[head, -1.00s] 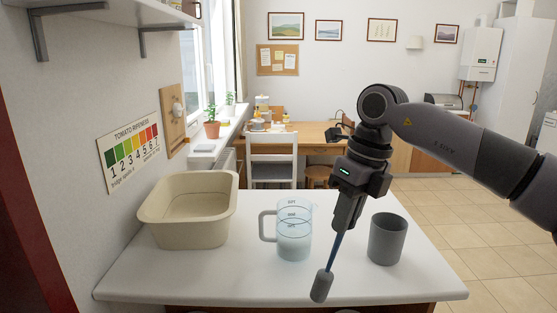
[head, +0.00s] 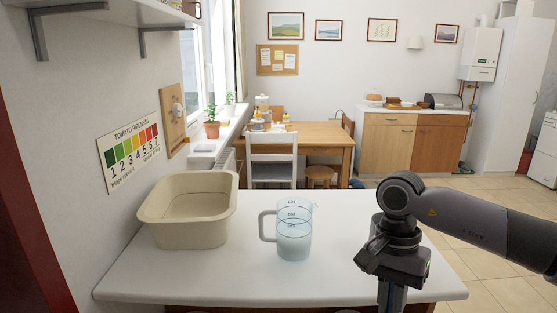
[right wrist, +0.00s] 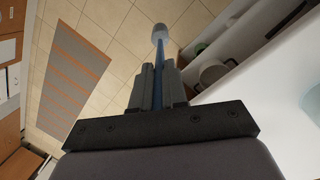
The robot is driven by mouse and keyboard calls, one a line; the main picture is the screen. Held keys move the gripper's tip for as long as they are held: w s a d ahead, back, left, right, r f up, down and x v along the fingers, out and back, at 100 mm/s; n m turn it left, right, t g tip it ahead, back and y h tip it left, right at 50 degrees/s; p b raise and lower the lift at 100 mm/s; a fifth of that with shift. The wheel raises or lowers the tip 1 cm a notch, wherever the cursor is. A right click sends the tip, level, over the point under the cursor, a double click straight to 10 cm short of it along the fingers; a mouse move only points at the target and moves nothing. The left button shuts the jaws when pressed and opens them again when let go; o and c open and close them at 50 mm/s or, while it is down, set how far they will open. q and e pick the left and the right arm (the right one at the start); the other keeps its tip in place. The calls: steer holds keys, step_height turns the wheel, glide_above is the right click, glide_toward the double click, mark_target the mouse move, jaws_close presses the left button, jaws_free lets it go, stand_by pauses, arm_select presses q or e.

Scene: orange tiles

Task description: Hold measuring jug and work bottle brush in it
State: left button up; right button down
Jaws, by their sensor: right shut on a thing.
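The measuring jug (head: 293,240) is clear with dark markings and stands upright on the white counter, its handle to the left. My right gripper (right wrist: 158,78) is shut on the bottle brush (right wrist: 160,36), with its blue stem between the fingers and its grey head beyond them. In the head view my right wrist is low at the right, nearer than the jug and apart from it. The fingertips and brush are below the picture there. The wrist view shows the brush pointing toward the floor beside the counter. My left gripper is out of view.
A beige basin (head: 190,236) stands at the counter's left. The white counter (head: 225,278) is clear in front of the jug. My right arm covers the place of the grey cup. In the wrist view, a shelf with crockery (right wrist: 212,74) lies near the brush.

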steer(key=s+d+f+n+h, duration=0.1)
steer(key=s+f+n, duration=0.3)
steer(key=n, duration=0.4)
steer(key=shift+s+d+t, duration=0.3)
steer(key=shift+s+d, duration=0.1)
steer(key=shift+d, duration=0.45)
steer(key=shift+w+r, duration=0.1)
